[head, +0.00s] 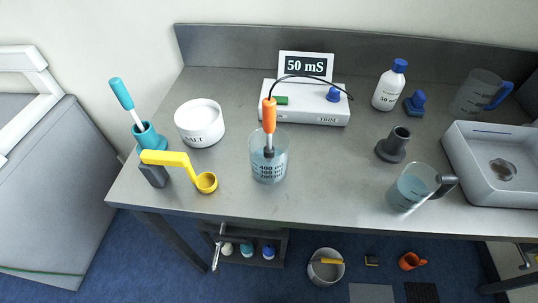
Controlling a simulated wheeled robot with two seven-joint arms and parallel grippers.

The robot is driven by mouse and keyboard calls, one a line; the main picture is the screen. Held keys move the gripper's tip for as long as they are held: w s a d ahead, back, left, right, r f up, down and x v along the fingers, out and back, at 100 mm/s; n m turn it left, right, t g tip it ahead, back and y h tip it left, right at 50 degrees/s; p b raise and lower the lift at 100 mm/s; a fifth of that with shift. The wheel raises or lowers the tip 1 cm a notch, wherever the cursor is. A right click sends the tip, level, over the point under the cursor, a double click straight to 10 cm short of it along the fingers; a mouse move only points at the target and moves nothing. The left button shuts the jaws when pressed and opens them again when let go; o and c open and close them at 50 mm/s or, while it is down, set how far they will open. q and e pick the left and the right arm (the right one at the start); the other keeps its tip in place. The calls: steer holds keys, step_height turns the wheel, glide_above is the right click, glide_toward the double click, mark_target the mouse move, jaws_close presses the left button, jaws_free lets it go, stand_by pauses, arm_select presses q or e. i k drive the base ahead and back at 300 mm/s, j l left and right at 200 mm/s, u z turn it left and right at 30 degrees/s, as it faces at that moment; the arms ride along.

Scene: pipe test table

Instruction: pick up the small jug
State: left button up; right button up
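A clear jug with a dark grey handle (408,190) stands near the table's front edge at the right, holding bluish liquid. Its handle points right. A larger-looking clear jug with a blue handle (473,92) stands at the back right. The front jug looks like the small one, but distance makes the sizes hard to compare. Neither of my grippers is in view, and nothing is holding either jug.
A sink basin (463,178) lies right of the front jug, and a dark grey stand (394,145) is behind it. A beaker (268,168) with an orange probe (269,118) stands left. The tabletop (335,185) between beaker and front jug is clear.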

mark_target(419, 183)
steer(key=z, duration=1.25)
